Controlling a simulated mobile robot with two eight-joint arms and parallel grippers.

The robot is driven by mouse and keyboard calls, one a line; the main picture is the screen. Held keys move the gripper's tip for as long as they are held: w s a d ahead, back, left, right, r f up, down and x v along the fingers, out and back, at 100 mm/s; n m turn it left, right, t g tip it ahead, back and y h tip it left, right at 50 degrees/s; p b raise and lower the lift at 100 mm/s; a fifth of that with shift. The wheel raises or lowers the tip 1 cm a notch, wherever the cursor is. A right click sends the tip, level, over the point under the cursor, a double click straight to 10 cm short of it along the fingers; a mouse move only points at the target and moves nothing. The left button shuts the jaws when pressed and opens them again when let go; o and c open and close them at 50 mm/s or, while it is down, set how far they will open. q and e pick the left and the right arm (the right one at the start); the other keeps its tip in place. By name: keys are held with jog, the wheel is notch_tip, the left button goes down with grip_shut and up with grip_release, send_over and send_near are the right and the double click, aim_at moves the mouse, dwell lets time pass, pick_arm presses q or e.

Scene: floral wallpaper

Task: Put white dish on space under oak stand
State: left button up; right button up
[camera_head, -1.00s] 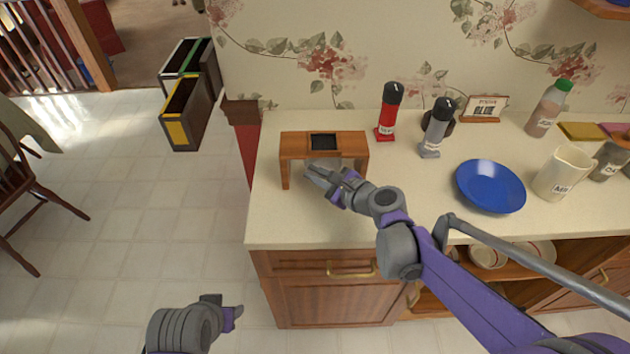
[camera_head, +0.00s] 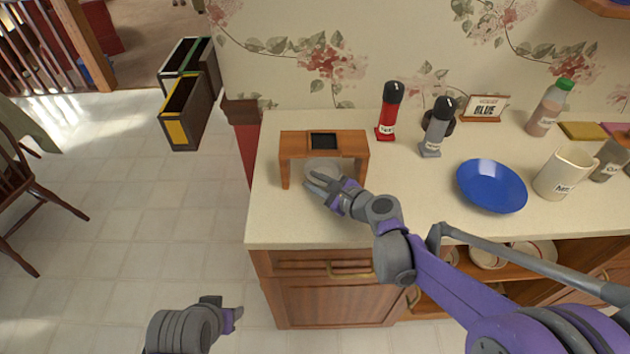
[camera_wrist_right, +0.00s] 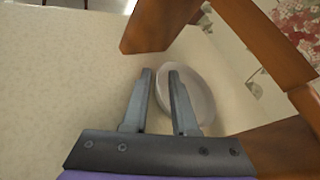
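The white dish (camera_head: 322,165) sits in the space under the oak stand (camera_head: 357,144) on the counter, partly hidden by the stand and my right gripper. My right gripper (camera_head: 316,181) is at the stand's front opening, its two fingers apart. In the right wrist view, the dish (camera_wrist_right: 202,98) lies behind and to the right of the spread fingers (camera_wrist_right: 160,72), between the legs of the stand (camera_wrist_right: 160,22). One finger overlaps the rim; I cannot tell whether they touch. My left gripper (camera_head: 234,317) is low in front of the cabinet, away from the counter; its opening is unclear.
A red bottle (camera_head: 388,112) and a grey bottle (camera_head: 436,128) stand right of the stand. A blue plate (camera_head: 490,186), a mug (camera_head: 564,173) and a small sign (camera_head: 485,108) are further right. The counter (camera_head: 285,220) is clear in front of the stand.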

jog(key=v, duration=1.1)
jog(key=shift+w+r+p, duration=0.1)
jog(key=shift+r+p, duration=0.05)
jog(key=shift+p, duration=0.25)
jog(key=shift+s+d+r, duration=0.15)
jog(key=shift+s+d, duration=0.1)
jog(key=shift+s, duration=0.2)
